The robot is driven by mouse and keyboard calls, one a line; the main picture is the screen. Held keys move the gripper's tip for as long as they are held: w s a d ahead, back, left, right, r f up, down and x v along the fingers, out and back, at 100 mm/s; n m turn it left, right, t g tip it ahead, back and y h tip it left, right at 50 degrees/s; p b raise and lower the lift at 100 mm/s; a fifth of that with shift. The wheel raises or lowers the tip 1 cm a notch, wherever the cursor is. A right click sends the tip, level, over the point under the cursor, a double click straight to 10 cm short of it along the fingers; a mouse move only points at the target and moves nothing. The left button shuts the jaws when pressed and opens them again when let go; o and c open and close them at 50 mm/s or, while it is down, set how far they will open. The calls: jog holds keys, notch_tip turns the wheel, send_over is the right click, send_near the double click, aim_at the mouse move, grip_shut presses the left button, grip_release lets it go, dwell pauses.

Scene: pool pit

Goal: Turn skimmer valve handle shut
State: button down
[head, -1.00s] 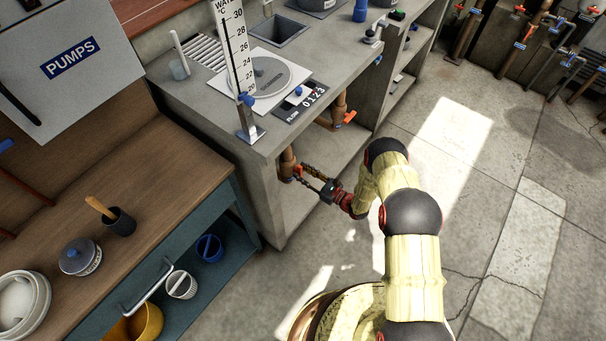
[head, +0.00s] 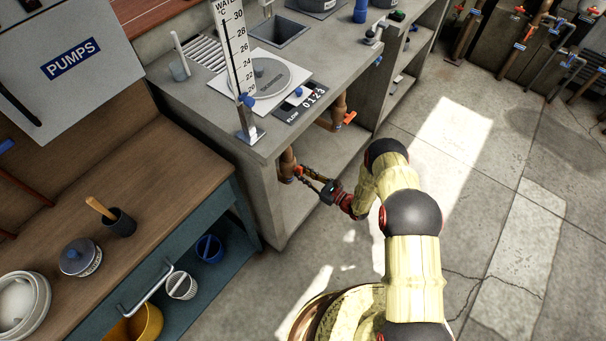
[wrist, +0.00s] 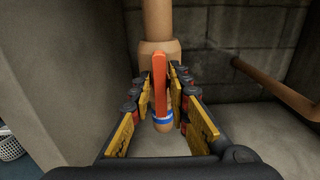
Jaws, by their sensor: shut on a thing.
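The orange valve handle (wrist: 159,86) is a flat lever on a copper-brown pipe (wrist: 158,20), with a blue and white collar (wrist: 161,120) near its lower end. In the wrist view the handle looks upright, in line with the pipe. My gripper (wrist: 164,80) has its yellow-padded fingers on either side of the handle and is shut on it. In the head view my gripper (head: 301,173) reaches under the counter to the pipe (head: 288,163); the handle is small there and partly hidden by the fingers. No label naming the valve is readable.
A second orange handle (head: 349,117) sits on another pipe further back under the counter (head: 262,138). A concrete side wall (wrist: 75,70) stands close to the left in the wrist view. The floor (head: 330,240) beside the counter is open.

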jog(key=shift+m, duration=0.3)
jog(key=m, duration=0.3)
jog(key=shift+w+d+f+m, duration=0.1)
jog(key=shift+w+d+m, duration=0.05)
jog(key=shift+m, duration=0.15)
jog(key=shift+w+d+f+m, duration=0.1)
jog(key=shift+f+m, duration=0.05)
jog(key=shift+m, duration=2.1)
jog(key=shift+w+f+m, duration=0.1)
jog(key=shift+m, duration=2.2)
jog(key=shift+w+d+f+m, duration=0.1)
jog(key=shift+f+m, duration=0.05)
jog(key=shift+m, duration=2.1)
jog(key=c, duration=1.8)
grip_release()
jog(key=shift+c, duration=0.2)
